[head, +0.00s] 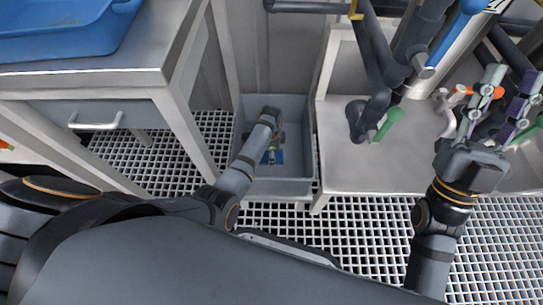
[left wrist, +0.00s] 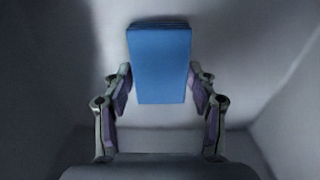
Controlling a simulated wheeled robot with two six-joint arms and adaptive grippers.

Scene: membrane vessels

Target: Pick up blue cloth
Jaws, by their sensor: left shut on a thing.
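The blue cloth (left wrist: 160,65) is a folded rectangular stack between the two fingers of my left gripper (left wrist: 160,88) in the left wrist view. The fingers press on its left and right edges, so the gripper is shut on it. In the head view the cloth (head: 279,157) shows as a small blue patch low inside the grey bin (head: 275,186), partly hidden by my left gripper (head: 271,153). Whether the cloth still touches the bin floor cannot be told. My right gripper (head: 502,103) is at the right, its fingers apart with nothing seen between them.
Bin walls surround my left gripper closely. A steel table (head: 150,78) with a blue tray (head: 70,32) stands at the left. A low steel platform (head: 350,168) with pipes, a green-handled valve (head: 388,122) and an orange-handled valve (head: 463,90) stands to the right. The floor is grating.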

